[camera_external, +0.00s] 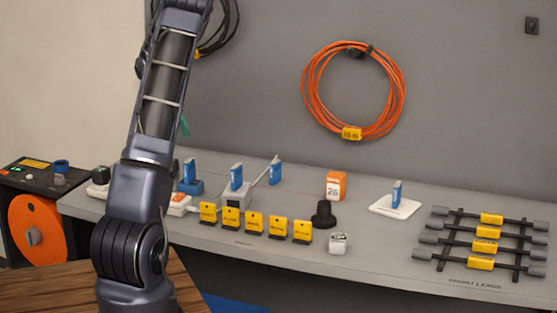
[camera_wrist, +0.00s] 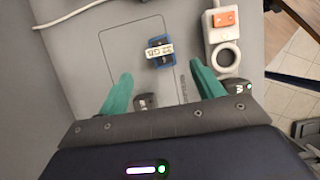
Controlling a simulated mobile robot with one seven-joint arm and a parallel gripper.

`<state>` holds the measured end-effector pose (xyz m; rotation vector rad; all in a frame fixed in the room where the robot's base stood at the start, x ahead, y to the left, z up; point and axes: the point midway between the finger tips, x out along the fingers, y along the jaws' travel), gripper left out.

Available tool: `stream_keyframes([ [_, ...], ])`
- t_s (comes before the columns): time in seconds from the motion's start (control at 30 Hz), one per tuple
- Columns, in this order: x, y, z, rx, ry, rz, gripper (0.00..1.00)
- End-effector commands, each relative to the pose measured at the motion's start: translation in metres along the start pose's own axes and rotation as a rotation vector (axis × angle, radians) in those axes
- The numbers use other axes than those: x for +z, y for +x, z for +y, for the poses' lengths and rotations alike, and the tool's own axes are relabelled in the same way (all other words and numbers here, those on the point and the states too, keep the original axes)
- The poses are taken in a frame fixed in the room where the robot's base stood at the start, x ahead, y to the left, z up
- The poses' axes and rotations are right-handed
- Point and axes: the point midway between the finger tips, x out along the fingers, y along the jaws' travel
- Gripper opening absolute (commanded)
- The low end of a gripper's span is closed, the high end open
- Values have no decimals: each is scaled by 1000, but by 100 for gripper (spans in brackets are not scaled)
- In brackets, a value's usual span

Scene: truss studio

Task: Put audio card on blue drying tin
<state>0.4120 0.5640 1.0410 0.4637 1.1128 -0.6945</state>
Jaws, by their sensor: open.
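Several small blue cards stand upright on the grey shelf, and I cannot tell which is the audio card. One card (camera_external: 189,169) stands in a small blue base (camera_external: 192,187), which may be the blue drying tin. In the wrist view a blue base (camera_wrist: 153,60) shows with a pale label reading "32 GB" (camera_wrist: 160,50) across it. Other blue cards stand in a white block (camera_external: 236,176), beside a pale strip (camera_external: 275,171) and on a white pad (camera_external: 397,193). My gripper (camera_wrist: 160,75) is open and empty, its green fingers apart above the shelf, mostly hidden by my arm in the external view.
A white-and-orange power strip (camera_wrist: 222,22) lies right of the blue base in the wrist view. Yellow tags (camera_external: 254,224) line the shelf front. A black knob-like object (camera_external: 323,214), an orange block (camera_external: 336,185) and a rack of leads (camera_external: 487,233) stand further right.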

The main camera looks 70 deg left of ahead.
Motion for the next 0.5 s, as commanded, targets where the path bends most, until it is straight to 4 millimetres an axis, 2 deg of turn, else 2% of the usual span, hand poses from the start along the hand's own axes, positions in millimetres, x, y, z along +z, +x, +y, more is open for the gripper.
stream_keyframes([
  [0.37, 4, -4, 0, 1, 9, 0, 67],
  [0.47, 25, -7, -2, 0, 51, -3, 67],
  [0.5, 39, -8, -3, -1, 82, -4, 67],
])
